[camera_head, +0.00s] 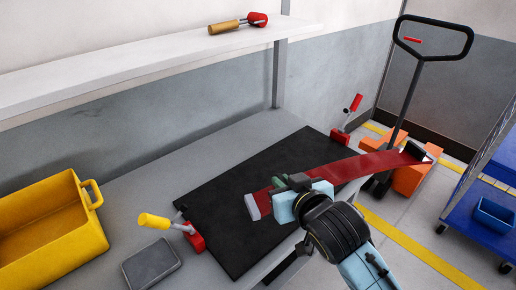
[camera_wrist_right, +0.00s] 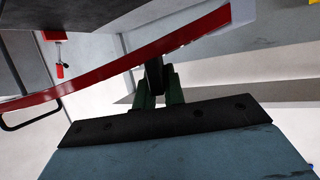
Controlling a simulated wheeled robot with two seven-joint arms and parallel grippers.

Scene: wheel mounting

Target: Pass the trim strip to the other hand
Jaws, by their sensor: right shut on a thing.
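The trim strip (camera_head: 345,172) is a long, flat red piece with a pale left end and a dark far end. It is held above the black mat, running from over the mat out past the bench's right side. My right gripper (camera_head: 283,184) is shut on it close to the pale end. In the right wrist view the strip (camera_wrist_right: 105,67) crosses the picture at a slant, with the green fingers of the gripper (camera_wrist_right: 158,88) at it; the exact contact is partly hidden. My left gripper is in neither view.
The black mat (camera_head: 222,207) lies on the grey bench, with a yellow-handled clamp (camera_head: 195,241) and a red-handled clamp (camera_head: 340,136) at its edges. A yellow bin (camera_head: 70,245) and grey block (camera_head: 150,262) stand left. A pallet jack (camera_head: 408,100) and blue cart (camera_head: 485,225) are right.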

